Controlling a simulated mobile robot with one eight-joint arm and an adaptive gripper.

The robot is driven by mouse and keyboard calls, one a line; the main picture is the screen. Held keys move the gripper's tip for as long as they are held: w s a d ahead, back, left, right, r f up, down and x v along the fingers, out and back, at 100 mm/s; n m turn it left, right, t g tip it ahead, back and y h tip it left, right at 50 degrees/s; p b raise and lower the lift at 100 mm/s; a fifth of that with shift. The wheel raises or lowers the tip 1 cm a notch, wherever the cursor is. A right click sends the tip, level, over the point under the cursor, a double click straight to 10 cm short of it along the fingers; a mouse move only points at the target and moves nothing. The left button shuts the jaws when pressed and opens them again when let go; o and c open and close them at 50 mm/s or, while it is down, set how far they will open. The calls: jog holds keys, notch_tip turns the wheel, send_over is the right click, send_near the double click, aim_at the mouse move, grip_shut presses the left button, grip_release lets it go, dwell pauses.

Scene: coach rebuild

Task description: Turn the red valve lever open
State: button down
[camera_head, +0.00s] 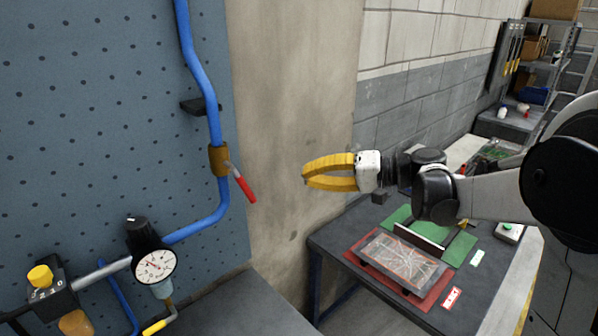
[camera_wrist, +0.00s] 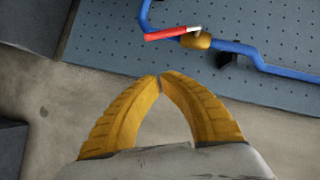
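The red valve lever (camera_head: 243,187) sticks out down and to the right from a brass valve body (camera_head: 218,160) on a blue pipe (camera_head: 196,65). The lever stands at an angle to the pipe. My gripper (camera_head: 304,176) is to the right of the lever, apart from it, with its yellow fingers pointing left. The fingertips meet with nothing visible between them. In the wrist view the red lever (camera_wrist: 170,35) and brass body (camera_wrist: 195,42) lie ahead of and above my fingertips (camera_wrist: 160,77), with a gap between.
A blue pegboard (camera_head: 90,120) carries the pipe, a black pipe bracket (camera_head: 199,105), a round gauge (camera_head: 154,265) and a yellow-knobbed unit (camera_head: 42,278). A concrete wall section (camera_head: 290,90) stands beside it. A workbench (camera_head: 336,248) with a framed panel (camera_head: 404,261) is at the lower right.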

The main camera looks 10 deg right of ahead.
aim_at(254, 199)
jog(key=w+a+f+b, duration=0.1)
jog(key=a+f, duration=0.2)
jog(key=a, duration=0.7)
jog(key=shift+w+a, duration=0.3)
jog(key=shift+a, duration=0.05)
jog(key=shift+f, duration=0.15)
jog(key=s+a+f+m+y+b, duration=0.1)
jog(key=a+f+m+b, duration=0.1)
jog(key=b, duration=0.2)
jog(key=shift+s+y, duration=0.15)
jog(key=shift+y, duration=0.25)
jog(key=shift+s+a, duration=0.4)
jog(key=shift+a, duration=0.1)
jog(key=shift+w+d, duration=0.1)
